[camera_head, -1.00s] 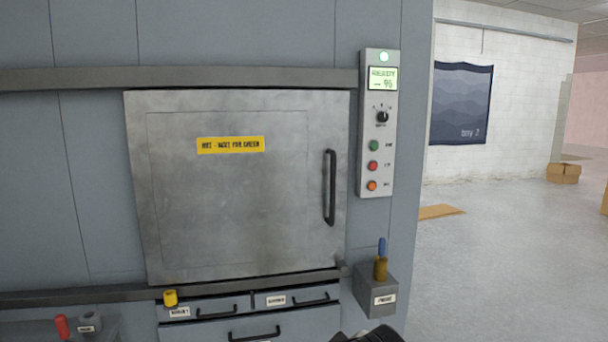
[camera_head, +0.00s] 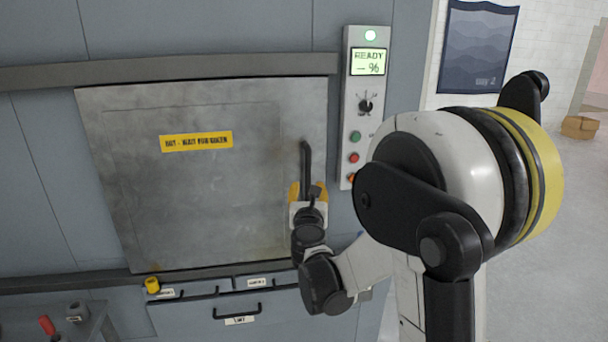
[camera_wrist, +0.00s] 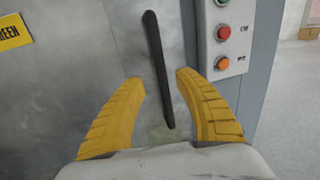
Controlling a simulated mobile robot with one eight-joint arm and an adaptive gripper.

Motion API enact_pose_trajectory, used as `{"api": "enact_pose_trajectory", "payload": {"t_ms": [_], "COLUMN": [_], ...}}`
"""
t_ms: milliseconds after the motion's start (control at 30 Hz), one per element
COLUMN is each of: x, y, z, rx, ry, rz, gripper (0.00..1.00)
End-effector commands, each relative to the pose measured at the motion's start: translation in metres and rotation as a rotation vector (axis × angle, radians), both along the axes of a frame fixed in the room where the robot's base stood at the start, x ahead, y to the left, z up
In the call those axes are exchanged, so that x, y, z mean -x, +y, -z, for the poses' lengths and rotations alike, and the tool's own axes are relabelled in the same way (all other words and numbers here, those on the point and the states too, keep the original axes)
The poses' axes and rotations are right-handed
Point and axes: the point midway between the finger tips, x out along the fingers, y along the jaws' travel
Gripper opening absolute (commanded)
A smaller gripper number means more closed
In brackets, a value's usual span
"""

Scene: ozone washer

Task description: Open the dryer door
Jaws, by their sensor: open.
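The dryer door (camera_head: 200,190) is a large grey metal panel with a yellow label (camera_head: 196,141), and it looks shut. Its black vertical bar handle (camera_head: 305,163) is near the right edge. My gripper (camera_head: 307,190) is at the lower part of the handle in the head view. In the wrist view my gripper (camera_wrist: 162,78) has its two yellow fingers open, one on each side of the handle (camera_wrist: 159,70). The handle's lower end shows between the fingers. I cannot tell whether either finger touches it.
A control panel (camera_head: 363,110) right of the door shows READY under a lit green lamp; its buttons are close to my right finger in the wrist view. Drawers (camera_head: 235,297) with handles are below the door. My arm hides the area at lower right.

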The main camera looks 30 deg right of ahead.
Motion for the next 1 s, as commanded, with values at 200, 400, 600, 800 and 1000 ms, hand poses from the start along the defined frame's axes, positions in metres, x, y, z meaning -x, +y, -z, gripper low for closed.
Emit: {"api": "enact_pose_trajectory", "payload": {"t_ms": [200, 400, 600, 800, 1000], "x": [-0.04, -0.061, -0.066, -0.066, -0.066], "y": [-0.021, -0.032, -0.035, -0.035, -0.034], "z": [0.001, 0.0, 0.0, -0.001, -0.001], "rx": [-0.003, -0.004, -0.004, -0.004, -0.005], "ry": [-0.001, -0.001, -0.001, -0.001, -0.001], "rz": [0.002, 0.001, 0.001, 0.001, 0.001], "gripper": [0.39, 0.39, 0.39, 0.29, 0.0]}}
